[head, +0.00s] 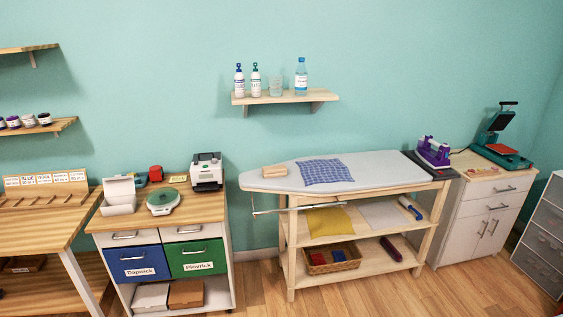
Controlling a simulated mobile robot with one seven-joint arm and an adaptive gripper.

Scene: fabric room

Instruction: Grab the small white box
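A small white box (120,205) with its lid raised stands on the left end of the wooden top of the drawer cabinet. Another white box (151,297), low and apparently closed, sits on the cabinet's bottom shelf, left of a brown box (187,293). I cannot tell from the picture which of the two white boxes the task means. My gripper does not show in the head view.
The cabinet top (205,209) also holds a green round device (163,201), a label printer (206,172) and a red item (156,173). A wooden table (45,221) stands close on the left. An ironing table (375,170) stands to the right, with floor between.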

